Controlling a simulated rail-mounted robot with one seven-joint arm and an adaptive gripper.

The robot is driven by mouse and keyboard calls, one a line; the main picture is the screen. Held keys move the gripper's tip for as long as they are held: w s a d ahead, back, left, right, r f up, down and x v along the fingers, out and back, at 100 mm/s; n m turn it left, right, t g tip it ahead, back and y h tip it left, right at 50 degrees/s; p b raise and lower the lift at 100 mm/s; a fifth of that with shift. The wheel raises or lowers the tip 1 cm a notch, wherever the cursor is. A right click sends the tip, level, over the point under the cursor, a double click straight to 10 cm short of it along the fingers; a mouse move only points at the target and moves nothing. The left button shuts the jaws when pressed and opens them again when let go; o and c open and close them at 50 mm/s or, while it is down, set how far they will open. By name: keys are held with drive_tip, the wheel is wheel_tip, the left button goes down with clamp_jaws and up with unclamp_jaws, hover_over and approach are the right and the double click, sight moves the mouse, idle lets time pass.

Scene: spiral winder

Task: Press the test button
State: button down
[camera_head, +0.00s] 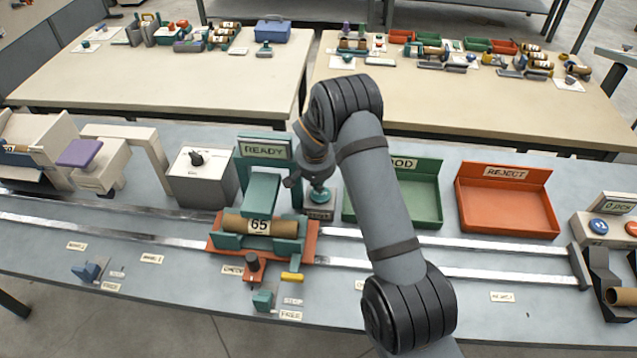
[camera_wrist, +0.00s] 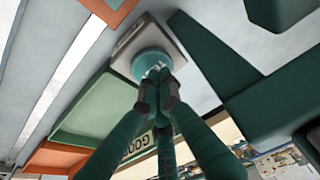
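The test button is a round teal cap (camera_head: 320,195) on a small grey box (camera_head: 320,212), just right of the green READY station. In the wrist view the button (camera_wrist: 150,62) sits on its grey plate (camera_wrist: 128,48). My gripper (camera_head: 312,180) is over the button, pointing down. In the wrist view its dark fingertips (camera_wrist: 158,90) are together, with nothing between them, and overlap the near side of the cap. I cannot tell whether they touch it. The READY sign (camera_head: 264,150) stands behind the station, where a brown roll marked 65 (camera_head: 258,226) lies in a cradle.
A green GOOD tray (camera_head: 425,200) and an orange REJECT tray (camera_head: 510,205) stand to the right. A grey box with a black knob (camera_head: 200,180) stands left. Metal rails (camera_head: 450,270) run along the table. The green station (camera_wrist: 205,60) rises close beside the fingers.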

idle(0.3)
wheel_tip(320, 180, down, 2)
drive_tip(key=b, duration=0.3)
drive_tip(key=shift+f+b, duration=0.25)
drive_tip(key=shift+b, duration=0.15)
drive_tip(key=shift+s+r, duration=0.1)
drive_tip(key=shift+s, duration=0.15)
drive_tip(key=r, duration=0.1)
drive_tip(key=r+p, duration=0.1)
drive_tip(key=r, duration=0.1)
drive_tip(key=r+p, duration=0.1)
drive_tip(key=r, duration=0.1)
drive_tip(key=shift+w, duration=0.25)
drive_tip(key=b+v, duration=0.2)
drive_tip(key=v, duration=0.7)
drive_tip(key=shift+r, duration=0.3)
drive_tip(key=shift+s+f, duration=0.1)
drive_tip(key=shift+f, duration=0.05)
drive_tip(key=p, duration=0.3)
hover_over(318, 198)
drive_tip(key=w, duration=0.2)
drive_tip(key=f, duration=0.7)
drive_tip(key=shift+s+f, duration=0.15)
drive_tip(key=shift+s, duration=0.1)
drive_tip(key=b+v, duration=0.2)
drive_tip(key=v, duration=0.4)
drive_tip(key=shift+w, duration=0.1)
